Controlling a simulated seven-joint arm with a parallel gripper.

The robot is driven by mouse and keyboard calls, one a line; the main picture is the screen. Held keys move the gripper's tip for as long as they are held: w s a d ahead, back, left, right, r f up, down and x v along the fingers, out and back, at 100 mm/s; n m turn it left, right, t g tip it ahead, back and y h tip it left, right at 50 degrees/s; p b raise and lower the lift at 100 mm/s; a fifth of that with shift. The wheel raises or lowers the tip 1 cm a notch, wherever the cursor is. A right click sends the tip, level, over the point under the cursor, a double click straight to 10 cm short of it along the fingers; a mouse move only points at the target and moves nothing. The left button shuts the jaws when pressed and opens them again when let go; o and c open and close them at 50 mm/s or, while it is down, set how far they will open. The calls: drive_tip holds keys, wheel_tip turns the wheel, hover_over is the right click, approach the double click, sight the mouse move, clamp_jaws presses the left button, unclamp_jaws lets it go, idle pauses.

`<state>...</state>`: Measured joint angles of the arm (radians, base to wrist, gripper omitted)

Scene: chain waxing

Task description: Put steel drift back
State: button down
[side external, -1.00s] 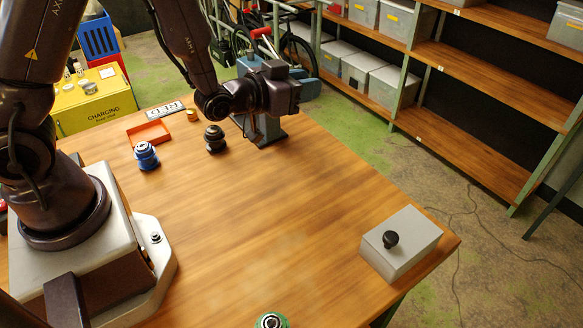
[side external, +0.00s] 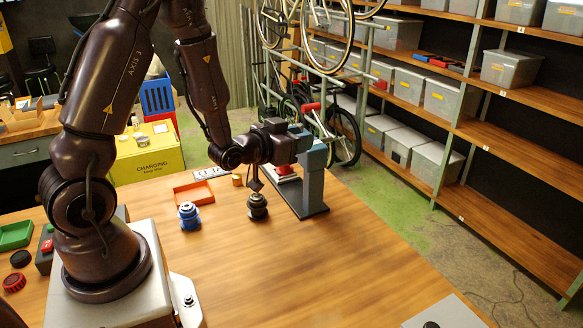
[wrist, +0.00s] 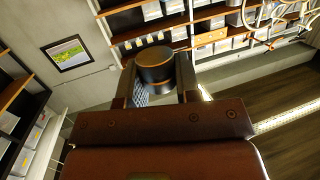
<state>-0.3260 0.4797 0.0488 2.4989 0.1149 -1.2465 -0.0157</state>
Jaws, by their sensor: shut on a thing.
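My gripper (side external: 282,145) is at the press, above the far side of the table. In the wrist view my gripper (wrist: 158,80) is shut on a short dark cylinder with copper-brown bands (wrist: 154,67), which I take to be the steel drift. Both fingers flank it. In the side view my gripper hides the held piece, so I cannot tell its clearance from the press. The blue-grey press (side external: 313,175) stands right beside and partly behind my gripper.
A black stacked piece (side external: 258,206) and a blue one (side external: 189,216) stand on the table (side external: 300,265). An orange tray (side external: 193,192) and a small brass piece (side external: 237,180) lie behind. A grey box (side external: 447,313) is at front right. The table middle is clear.

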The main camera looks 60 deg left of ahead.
drive_tip(key=s+a+f+h, duration=0.1)
drive_tip(key=s+a, duration=0.3)
drive_tip(key=a, duration=0.9)
drive_tip(key=shift+f+m, duration=0.15)
drive_tip(key=shift+m, duration=0.15)
drive_tip(key=shift+a, duration=0.1)
drive_tip(key=w+a+f, duration=0.2)
drive_tip(key=w, duration=0.1)
drive_tip(key=w+a+f, duration=0.5)
drive_tip(key=w+f, duration=0.1)
drive_tip(key=w, duration=0.1)
drive_tip(key=shift+a+f, duration=0.25)
drive_tip(key=shift+w+a+f, duration=0.15)
drive_tip(key=shift+f, duration=0.05)
drive_tip(key=shift+w+a+f, duration=0.15)
drive_tip(key=shift+w+f, duration=0.05)
drive_tip(key=shift+f, duration=0.75)
drive_tip(key=shift+w+a+f, duration=0.15)
drive_tip(key=shift+f, duration=0.75)
